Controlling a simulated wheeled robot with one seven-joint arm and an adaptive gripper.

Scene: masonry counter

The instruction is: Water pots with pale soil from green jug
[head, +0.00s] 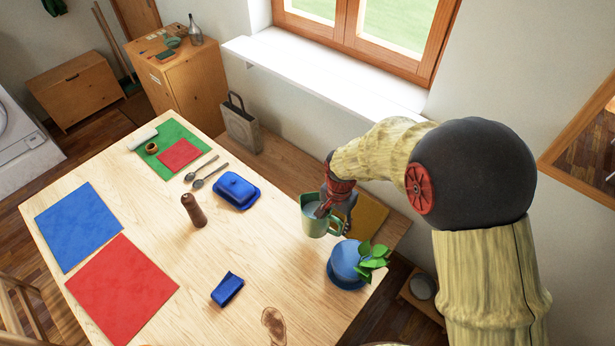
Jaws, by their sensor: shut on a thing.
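The green jug (309,226) is near the right edge of the wooden table, held roughly upright, with a pale grey-blue inside showing at its top. My gripper (334,197) is shut on the jug from its upper right side; the fingertips are partly hidden. I cannot tell whether the jug's base touches the table. A blue pot (343,275) with a green leafy plant (374,258) stands just below and right of the jug, at the table's edge. Leaves and rim hide its soil, so I cannot tell the soil's colour. No other planted pot is clear.
A blue butter dish (236,191), two spoons (204,174), a brown pepper mill (194,210) and a small blue object (227,289) lie left of the jug. Red (121,290) and blue (79,226) mats cover the table's left. The table (225,245) is clear between them.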

